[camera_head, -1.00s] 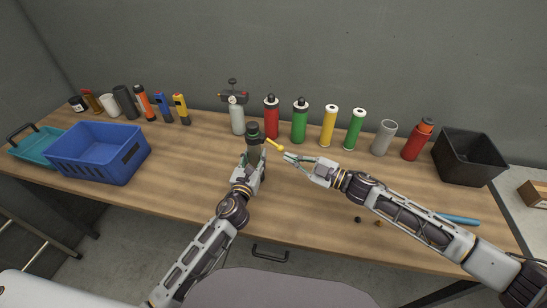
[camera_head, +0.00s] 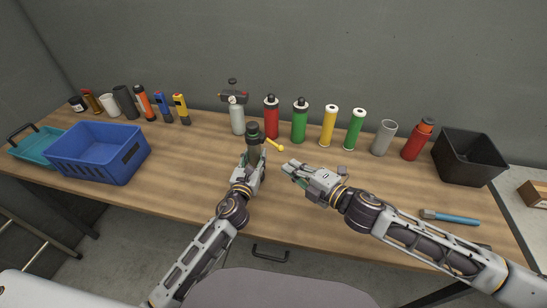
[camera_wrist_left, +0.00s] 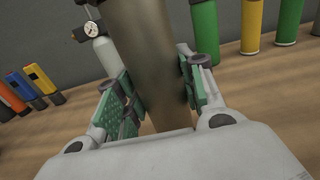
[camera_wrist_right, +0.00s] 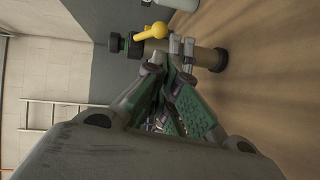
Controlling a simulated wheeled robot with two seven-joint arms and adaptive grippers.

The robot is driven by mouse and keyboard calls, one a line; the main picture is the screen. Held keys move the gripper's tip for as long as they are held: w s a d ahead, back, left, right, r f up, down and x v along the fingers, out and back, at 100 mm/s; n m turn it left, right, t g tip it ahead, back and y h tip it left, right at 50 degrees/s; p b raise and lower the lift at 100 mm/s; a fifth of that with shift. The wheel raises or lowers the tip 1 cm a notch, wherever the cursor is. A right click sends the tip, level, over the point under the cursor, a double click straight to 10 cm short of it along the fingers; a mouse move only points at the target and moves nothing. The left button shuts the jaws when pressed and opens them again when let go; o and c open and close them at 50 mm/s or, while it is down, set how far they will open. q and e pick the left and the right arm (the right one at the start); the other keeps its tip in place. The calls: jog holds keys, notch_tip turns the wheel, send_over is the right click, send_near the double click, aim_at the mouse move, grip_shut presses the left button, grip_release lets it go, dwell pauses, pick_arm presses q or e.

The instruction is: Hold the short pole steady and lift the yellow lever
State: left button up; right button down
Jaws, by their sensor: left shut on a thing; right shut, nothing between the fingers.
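The short pole (camera_head: 253,144) is a dark grey-green upright post with a dark cap, standing mid-table. My left gripper (camera_head: 255,164) is shut around its shaft; in the left wrist view a finger lies on each side of the brownish pole (camera_wrist_left: 150,60). The yellow lever (camera_head: 275,145) juts from the pole's upper part to the right and slopes slightly down to its knob. My right gripper (camera_head: 287,166) is shut and empty, in front of and below the knob, apart from it. The right wrist view shows the lever (camera_wrist_right: 152,32) beyond the fingers.
A gas bottle with a gauge (camera_head: 237,115) and several coloured cylinders line the back. A blue crate (camera_head: 98,155) stands at left and a black bin (camera_head: 468,158) at right. A hammer (camera_head: 450,217) lies near my right forearm. The table's front middle is clear.

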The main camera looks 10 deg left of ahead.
aim_at(275, 145)
jog(key=shift+s+d+r+n+t+h, duration=0.2)
jog(key=shift+s+d+r+n+h, duration=0.1)
jog(key=shift+s+n, duration=0.25)
jog(key=shift+s+d+r+n+t+h, duration=0.2)
jog(key=shift+s+n+h, duration=0.15)
jog(key=shift+s, duration=0.25)
jog(key=shift+w+a, duration=0.15)
jog(key=shift+a, duration=0.05)
jog(key=x, duration=0.9)
jog(key=shift+a, duration=0.25)
jog(key=shift+w+f, duration=0.15)
